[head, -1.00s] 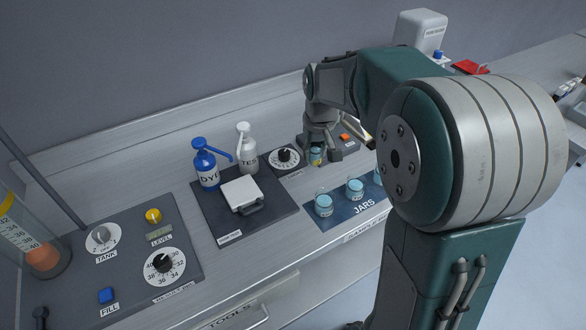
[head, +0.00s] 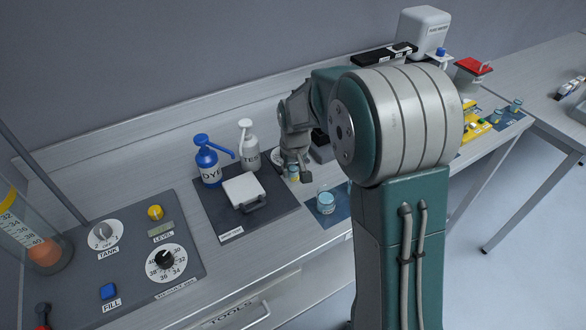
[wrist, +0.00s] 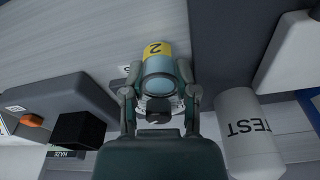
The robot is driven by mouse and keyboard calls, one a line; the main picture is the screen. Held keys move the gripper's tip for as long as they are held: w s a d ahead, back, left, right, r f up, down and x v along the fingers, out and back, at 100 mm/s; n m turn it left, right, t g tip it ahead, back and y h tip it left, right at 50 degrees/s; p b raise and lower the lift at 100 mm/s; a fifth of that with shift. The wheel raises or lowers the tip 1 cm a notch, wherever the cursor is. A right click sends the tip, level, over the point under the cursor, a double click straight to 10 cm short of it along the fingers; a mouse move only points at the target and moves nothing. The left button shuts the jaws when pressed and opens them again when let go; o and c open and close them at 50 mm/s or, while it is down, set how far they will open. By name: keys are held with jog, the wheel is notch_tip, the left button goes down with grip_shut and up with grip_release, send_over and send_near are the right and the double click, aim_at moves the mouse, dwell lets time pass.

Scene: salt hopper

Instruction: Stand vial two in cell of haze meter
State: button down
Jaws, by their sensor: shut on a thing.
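My gripper (head: 293,165) is shut on a small glass vial (wrist: 160,72) with a yellow label marked 2. The vial also shows below my fingers in the head view (head: 294,175). My gripper is above the bench, right of the dark mat. A dark grey block (wrist: 62,100) lies at the left of the wrist view, with a black cube (wrist: 79,132), an orange button and a label reading HAZE beside it. Part of this dark unit shows behind my gripper in the head view (head: 320,149); my arm hides the rest. I cannot make out the cell.
The blue DYE bottle (head: 208,165), white TEST bottle (head: 248,147) and lidded white box (head: 243,190) stand on the dark mat. A jar (head: 325,202) stands on the blue JARS mat, close to my gripper. My arm hides much of the bench to the right.

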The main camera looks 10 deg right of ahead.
jog(key=shift+c, duration=1.9)
grip_release()
